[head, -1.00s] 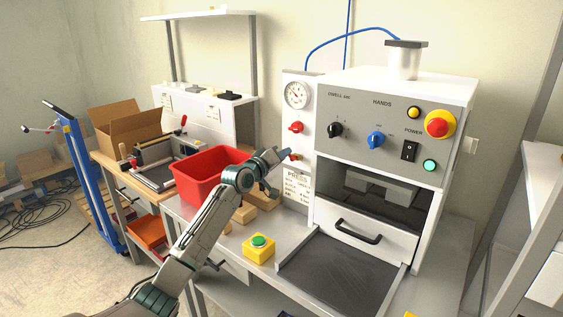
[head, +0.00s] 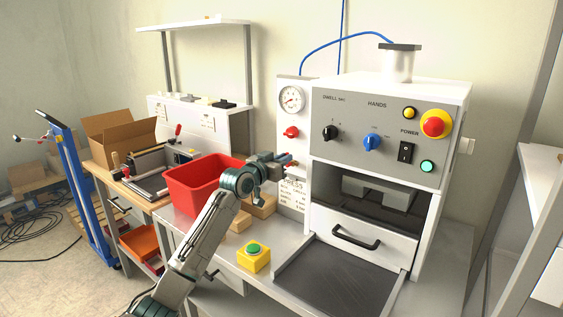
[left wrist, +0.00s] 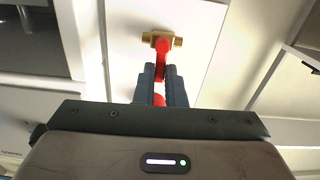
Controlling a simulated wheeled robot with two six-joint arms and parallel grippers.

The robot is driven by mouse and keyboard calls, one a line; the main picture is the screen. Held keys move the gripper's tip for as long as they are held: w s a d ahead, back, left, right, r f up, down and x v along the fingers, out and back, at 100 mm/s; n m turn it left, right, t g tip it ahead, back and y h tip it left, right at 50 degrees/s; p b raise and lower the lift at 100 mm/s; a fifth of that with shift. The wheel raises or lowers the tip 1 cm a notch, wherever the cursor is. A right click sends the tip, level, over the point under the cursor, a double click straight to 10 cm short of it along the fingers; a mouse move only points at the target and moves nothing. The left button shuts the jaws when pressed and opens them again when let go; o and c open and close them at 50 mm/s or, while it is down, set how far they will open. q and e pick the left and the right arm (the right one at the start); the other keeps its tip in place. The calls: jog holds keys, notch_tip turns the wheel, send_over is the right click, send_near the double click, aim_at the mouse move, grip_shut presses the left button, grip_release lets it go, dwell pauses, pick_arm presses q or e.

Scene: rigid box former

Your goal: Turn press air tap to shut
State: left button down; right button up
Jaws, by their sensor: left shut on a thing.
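The press air tap is on the white side panel (head: 290,112) of the press, below the gauge. In the left wrist view it is a red lever (left wrist: 161,58) on a brass body (left wrist: 176,41). My left gripper (head: 288,159) reaches the panel from the left. In the left wrist view its two dark fingers (left wrist: 160,78) are shut on the red lever, one on each side. My right gripper is not in view.
A red bin (head: 190,190) and wooden blocks (head: 262,206) stand close under my left arm. A yellow box with a green button (head: 254,256) is nearer the front.

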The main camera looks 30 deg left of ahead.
pick_arm(q)
jog(key=shift+m, duration=0.3)
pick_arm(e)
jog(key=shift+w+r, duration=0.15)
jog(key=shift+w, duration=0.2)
pick_arm(q)
jog(key=c, duration=1.5)
grip_release()
jog(key=shift+d, duration=0.1)
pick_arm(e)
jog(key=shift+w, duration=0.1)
